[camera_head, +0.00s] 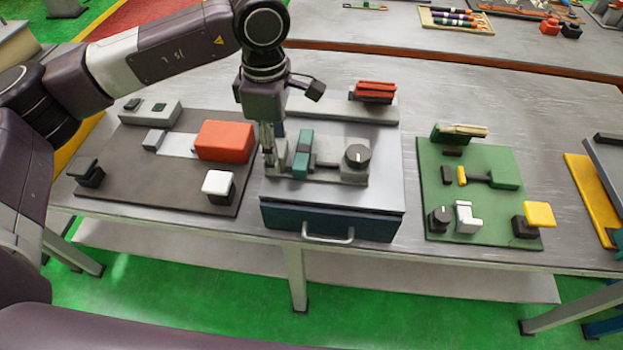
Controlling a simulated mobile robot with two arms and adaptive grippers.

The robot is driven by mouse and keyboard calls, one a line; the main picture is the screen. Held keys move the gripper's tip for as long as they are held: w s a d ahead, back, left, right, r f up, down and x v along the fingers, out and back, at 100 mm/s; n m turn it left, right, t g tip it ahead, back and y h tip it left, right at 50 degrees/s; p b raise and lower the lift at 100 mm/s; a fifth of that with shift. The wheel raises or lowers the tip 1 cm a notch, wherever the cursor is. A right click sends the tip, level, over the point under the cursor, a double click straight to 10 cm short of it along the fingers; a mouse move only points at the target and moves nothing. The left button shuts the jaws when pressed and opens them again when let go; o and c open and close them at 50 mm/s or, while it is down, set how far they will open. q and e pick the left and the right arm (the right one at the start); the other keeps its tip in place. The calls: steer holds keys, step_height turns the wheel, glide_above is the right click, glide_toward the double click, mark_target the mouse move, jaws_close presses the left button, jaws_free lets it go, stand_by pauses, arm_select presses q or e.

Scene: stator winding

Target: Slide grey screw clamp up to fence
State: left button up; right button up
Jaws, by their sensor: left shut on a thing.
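A grey clamp assembly (328,172) sits on the light top of a dark blue drawer box in the middle of the bench. It has an upright teal block (303,154) and a round black knob (357,156) at its right end. I cannot tell for sure which part is the fence. My left gripper (268,158) points down at the assembly's left end, left of the teal block. It is shut on a small grey part there, which its fingers mostly hide. My right gripper is not in view.
A dark board (120,185) with a red block (223,141) lies to the left. A green board (487,222) with small fixtures lies to the right. A grey bar (340,108) with red pieces stands behind the assembly. The drawer handle (328,237) faces the front.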

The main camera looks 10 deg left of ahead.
mark_target(291, 150)
arm_select(q)
steer(key=shift+w+d+b, duration=0.15)
steer(key=shift+w+d, duration=0.4)
steer(key=shift+w, duration=0.35)
steer(key=shift+w+d+b, duration=0.15)
steer(key=shift+w+d, duration=0.35)
steer(key=shift+w, duration=0.35)
steer(key=shift+w+d+r, duration=0.1)
steer(key=shift+w+d, duration=0.25)
steer(key=shift+w, duration=0.25)
steer(key=shift+w+d, duration=0.3)
steer(key=shift+w, duration=0.3)
steer(key=o, duration=1.3)
steer(key=shift+w+d, duration=0.1)
steer(key=shift+w, duration=0.1)
steer(key=shift+s, duration=0.15)
step_height(291, 150, up, 8)
steer(key=p, duration=0.4)
